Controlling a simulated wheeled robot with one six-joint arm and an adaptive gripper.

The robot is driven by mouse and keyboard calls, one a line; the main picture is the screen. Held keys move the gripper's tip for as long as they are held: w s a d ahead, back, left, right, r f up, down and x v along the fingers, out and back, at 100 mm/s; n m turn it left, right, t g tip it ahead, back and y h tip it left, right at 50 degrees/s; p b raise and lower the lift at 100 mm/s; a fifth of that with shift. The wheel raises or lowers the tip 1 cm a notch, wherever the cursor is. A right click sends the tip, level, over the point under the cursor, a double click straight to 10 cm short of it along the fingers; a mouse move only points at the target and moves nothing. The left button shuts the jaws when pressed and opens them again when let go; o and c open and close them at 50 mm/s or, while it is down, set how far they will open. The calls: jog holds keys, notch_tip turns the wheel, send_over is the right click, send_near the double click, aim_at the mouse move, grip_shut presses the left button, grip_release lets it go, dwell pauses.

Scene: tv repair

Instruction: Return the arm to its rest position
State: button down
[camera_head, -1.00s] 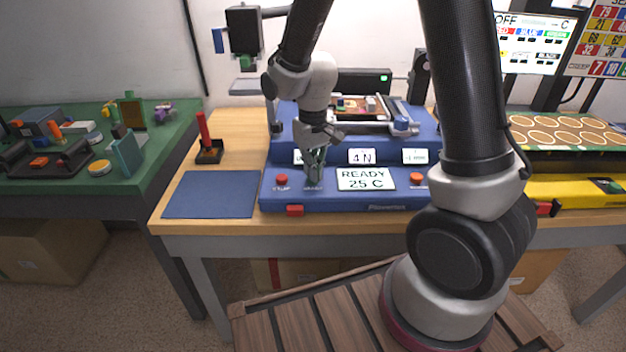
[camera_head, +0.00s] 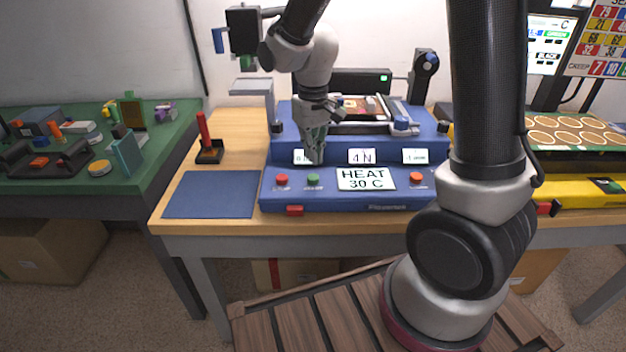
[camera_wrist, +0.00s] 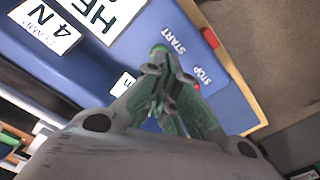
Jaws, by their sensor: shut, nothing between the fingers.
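My gripper (camera_head: 315,158) is shut and empty. In the head view it hangs fingers down in front of the upper panel of the blue machine (camera_head: 350,150), above the green button (camera_head: 313,180). The fingers partly cover the left small display. In the wrist view the shut fingers (camera_wrist: 178,75) point toward the machine's front, with the green button (camera_wrist: 160,50) just past the tips, beside the word START. The machine's large display (camera_head: 366,179) reads HEAT 30 C. My arm arches from the lower right up out of the picture and back down to the gripper.
A red button (camera_head: 281,179) and another red button (camera_head: 416,179) flank the display. A blue mat (camera_head: 211,194) lies bare on the left. A red-handled tool (camera_head: 205,130) stands in a black holder. A green bench (camera_head: 150,160) with several parts is further left.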

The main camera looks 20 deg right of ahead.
jog(key=shift+r, duration=0.15)
dwell(0.3)
jog(key=s, duration=0.1)
jog(key=s+d+g, duration=0.1)
jog(key=s, duration=0.1)
jog(key=shift+s+d+n, duration=0.15)
jog(key=shift+n, duration=0.25)
jog(key=s+d+r+m+t, duration=0.3)
jog(key=s+d+r+t, duration=0.2)
jog(key=s+d+r, duration=0.8)
notch_tip(320, 180, up, 3)
jog(key=s, duration=0.2)
jog(key=shift+s+d+r, duration=0.2)
jog(key=shift+s+d, duration=0.1)
jog(key=shift+s, duration=0.05)
